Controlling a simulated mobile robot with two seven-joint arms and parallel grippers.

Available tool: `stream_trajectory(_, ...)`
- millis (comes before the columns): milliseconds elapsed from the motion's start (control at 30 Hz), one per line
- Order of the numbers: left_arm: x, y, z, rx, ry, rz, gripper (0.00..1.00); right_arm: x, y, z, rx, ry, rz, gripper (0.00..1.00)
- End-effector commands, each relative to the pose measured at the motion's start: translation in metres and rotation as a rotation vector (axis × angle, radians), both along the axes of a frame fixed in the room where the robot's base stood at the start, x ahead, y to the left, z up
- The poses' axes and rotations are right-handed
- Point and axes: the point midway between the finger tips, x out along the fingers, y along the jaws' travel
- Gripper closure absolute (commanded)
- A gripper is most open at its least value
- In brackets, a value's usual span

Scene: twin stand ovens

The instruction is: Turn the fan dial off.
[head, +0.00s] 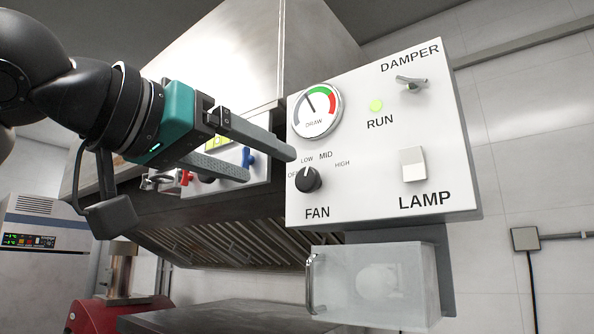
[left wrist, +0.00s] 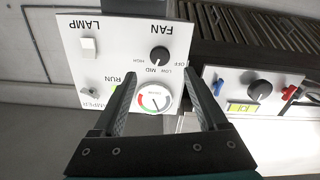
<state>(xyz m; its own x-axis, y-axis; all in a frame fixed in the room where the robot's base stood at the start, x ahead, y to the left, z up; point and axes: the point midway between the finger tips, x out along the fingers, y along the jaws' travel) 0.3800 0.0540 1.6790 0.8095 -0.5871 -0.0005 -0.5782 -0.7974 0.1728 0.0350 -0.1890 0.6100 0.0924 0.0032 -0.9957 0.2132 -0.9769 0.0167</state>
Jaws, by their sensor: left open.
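The fan dial (head: 308,179) is a round black knob on the white control panel, above the word FAN. Its white mark points up, at about LOW; OFF is at its left, MID and HIGH to the right. My left gripper (head: 268,164) comes in from the left, open and empty, its fingertips short of the dial and up and left of it. In the left wrist view the dial (left wrist: 159,56) shows upside down beyond and between the fingertips (left wrist: 158,79), apart from them. My right gripper is not in view.
The panel also carries a draw gauge (head: 316,110), a green run light (head: 376,105), a damper switch (head: 411,84) and a lamp rocker (head: 413,164). Another panel with a blue knob (head: 248,157) is behind my gripper.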

Motion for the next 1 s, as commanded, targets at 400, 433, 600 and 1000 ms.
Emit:
stream_trajectory(400, 0.060, -0.044, 0.001, -0.001, 0.003, -0.002, 0.25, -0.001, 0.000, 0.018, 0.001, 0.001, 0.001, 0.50)
stream_trajectory(433, 0.062, -0.046, 0.001, -0.002, 0.003, -0.003, 0.25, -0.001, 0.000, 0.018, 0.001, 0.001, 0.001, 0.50)
stream_trajectory(600, 0.068, -0.049, 0.000, -0.001, 0.002, 0.000, 0.25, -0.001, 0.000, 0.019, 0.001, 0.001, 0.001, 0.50)
stream_trajectory(1000, 0.068, -0.049, 0.000, -0.001, 0.002, -0.001, 0.44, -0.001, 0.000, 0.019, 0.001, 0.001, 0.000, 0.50)
